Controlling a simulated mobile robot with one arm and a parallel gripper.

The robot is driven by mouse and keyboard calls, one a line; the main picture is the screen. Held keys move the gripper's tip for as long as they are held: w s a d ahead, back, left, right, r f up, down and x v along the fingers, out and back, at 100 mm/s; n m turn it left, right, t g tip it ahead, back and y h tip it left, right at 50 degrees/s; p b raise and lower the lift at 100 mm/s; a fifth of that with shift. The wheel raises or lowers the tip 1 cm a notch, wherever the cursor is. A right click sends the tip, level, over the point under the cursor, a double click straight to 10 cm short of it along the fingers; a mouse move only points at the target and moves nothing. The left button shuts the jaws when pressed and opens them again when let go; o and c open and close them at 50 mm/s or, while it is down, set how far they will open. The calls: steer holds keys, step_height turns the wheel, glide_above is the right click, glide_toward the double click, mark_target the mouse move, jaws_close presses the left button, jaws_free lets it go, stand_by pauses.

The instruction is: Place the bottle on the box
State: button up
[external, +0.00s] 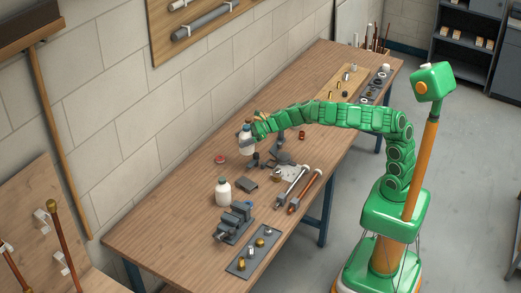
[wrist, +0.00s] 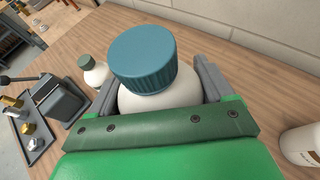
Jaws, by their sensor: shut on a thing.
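The bottle, white with a ribbed blue cap (wrist: 143,58), stands between the two grey fingers of my gripper (wrist: 160,95) in the wrist view. The fingers are shut on its sides, and my green wrist hides its lower part. In the external view my gripper (external: 251,134) is over the far half of the bench with the white bottle (external: 246,146); I cannot tell if its base touches the wood.
A second white bottle (external: 223,191) with a green cap stands near a grey vise (external: 234,222). A tray with brass fittings (external: 250,255) lies at the front. Pipe tools (external: 304,190) lie at the right edge. Another white container (wrist: 303,143) is close right in the wrist view.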

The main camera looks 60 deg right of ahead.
steer(key=s+d+r, duration=0.1)
steer(key=d+r, duration=0.1)
steer(key=d, duration=1)
steer(key=s+d+r, duration=0.1)
steer(key=d+r, duration=0.1)
steer(key=d, duration=1)
steer(key=s+d+r, duration=0.1)
steer(key=d+r, duration=0.2)
steer(key=d, duration=0.9)
glide_above(264, 117)
steer(key=shift+f, duration=5.15)
steer(key=shift+a+f, duration=0.2)
steer(key=shift+f, duration=1.4)
steer(key=shift+f, duration=0.1)
steer(key=o, duration=1.3)
